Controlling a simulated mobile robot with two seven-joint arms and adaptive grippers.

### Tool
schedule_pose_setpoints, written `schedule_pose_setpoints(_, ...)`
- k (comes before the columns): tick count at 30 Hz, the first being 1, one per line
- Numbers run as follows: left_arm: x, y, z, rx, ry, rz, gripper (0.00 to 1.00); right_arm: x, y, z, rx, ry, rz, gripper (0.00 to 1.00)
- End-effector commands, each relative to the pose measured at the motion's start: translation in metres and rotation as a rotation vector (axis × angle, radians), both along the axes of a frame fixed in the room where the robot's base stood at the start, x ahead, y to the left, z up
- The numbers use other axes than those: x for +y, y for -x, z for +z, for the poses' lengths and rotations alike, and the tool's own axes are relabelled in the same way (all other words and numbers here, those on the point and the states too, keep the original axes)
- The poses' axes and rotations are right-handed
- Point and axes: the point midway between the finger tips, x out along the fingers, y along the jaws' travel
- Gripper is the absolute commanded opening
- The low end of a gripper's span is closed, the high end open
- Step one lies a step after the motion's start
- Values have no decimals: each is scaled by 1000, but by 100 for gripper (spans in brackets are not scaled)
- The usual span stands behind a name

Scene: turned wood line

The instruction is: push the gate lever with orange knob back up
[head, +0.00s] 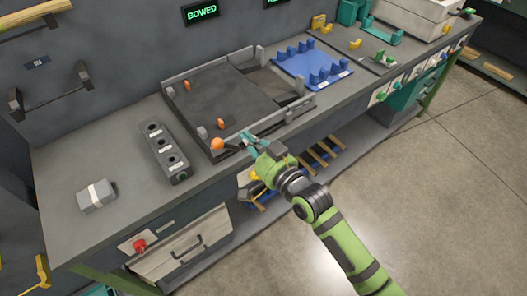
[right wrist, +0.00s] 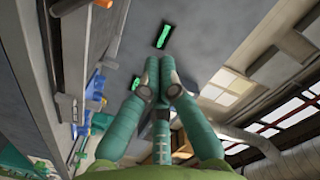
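The gate lever's orange knob (head: 217,144) shows in the head view at the front left corner of the dark framed tray (head: 215,95) on the bench. A dark lever arm runs from it to the right, toward my right gripper. My right gripper (head: 248,138) is at the tray's front edge, just right of the knob, and apart from the knob itself. Whether it touches the lever arm cannot be told. In the right wrist view the teal fingers (right wrist: 161,62) are together, with nothing seen between them; the knob does not show there. My left gripper is not in view.
A dark block with several round buttons (head: 166,151) and a grey box (head: 96,195) are left of the tray. A blue rack (head: 312,65) is to its right. A red button (head: 139,245) is on the bench front. The bench's front left top is mostly clear.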

Motion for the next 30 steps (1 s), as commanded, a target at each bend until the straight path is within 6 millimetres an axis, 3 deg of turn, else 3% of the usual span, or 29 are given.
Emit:
schedule_pose_setpoints(3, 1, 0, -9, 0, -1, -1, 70, -14, 19, -2, 0, 0, 1, 0)
schedule_pose_setpoints(10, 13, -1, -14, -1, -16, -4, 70, -30, 40, 1, 0, -1, 1, 0)
schedule_pose_setpoints(30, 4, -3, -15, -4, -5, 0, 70, -33, 43, 0, 3, 3, -1, 0)
